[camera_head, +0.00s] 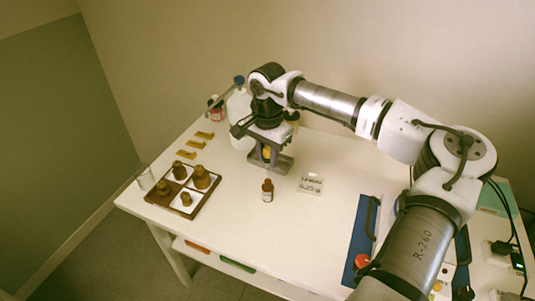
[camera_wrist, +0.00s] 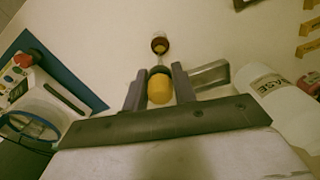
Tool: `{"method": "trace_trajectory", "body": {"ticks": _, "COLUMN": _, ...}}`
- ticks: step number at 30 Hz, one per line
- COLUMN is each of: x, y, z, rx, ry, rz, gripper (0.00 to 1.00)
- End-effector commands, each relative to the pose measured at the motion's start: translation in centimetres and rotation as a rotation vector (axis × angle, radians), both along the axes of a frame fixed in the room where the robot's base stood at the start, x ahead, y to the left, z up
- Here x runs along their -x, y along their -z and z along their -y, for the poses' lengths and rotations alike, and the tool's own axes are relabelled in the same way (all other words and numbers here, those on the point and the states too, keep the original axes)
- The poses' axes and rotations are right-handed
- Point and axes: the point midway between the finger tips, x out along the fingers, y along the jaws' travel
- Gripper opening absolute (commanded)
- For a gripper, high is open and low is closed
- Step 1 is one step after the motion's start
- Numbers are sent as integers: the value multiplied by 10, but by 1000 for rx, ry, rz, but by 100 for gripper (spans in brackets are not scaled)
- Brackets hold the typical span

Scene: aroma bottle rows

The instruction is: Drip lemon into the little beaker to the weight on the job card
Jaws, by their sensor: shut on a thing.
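My gripper (camera_wrist: 158,80) is shut on a yellow dropper bulb (camera_wrist: 159,89) with a dark collar. In the head view my gripper (camera_head: 267,152) is over the back middle of the table, with the yellow bulb (camera_head: 267,153) between its fingers. A small brown bottle (camera_head: 267,190) with a pale label stands upright in front; it also shows beyond the bulb in the wrist view (camera_wrist: 160,45). A white card (camera_head: 311,184) with print too small to read lies to its right. A clear glass vessel (camera_head: 145,178) stands at the left edge; I cannot tell whether it is the little beaker.
A tray (camera_head: 163,199) of several brown bottles is at left. A white bottle (camera_head: 239,122) marked "BASE" and a red-labelled jar (camera_head: 216,112) stand behind. Gold tags (camera_head: 187,154) lie at left. A grey stand (camera_head: 285,165) is close under my gripper. A blue panel (camera_head: 357,232) lies at right.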

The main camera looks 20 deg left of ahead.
Motion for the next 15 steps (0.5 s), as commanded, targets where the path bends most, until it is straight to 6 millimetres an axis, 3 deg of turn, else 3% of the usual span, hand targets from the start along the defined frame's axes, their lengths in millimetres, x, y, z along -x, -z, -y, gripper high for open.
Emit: {"method": "trace_trajectory", "body": {"ticks": 15, "x": 0, "y": 7, "z": 0, "rx": 0, "ry": 0, "rz": 0, "gripper": 7}}
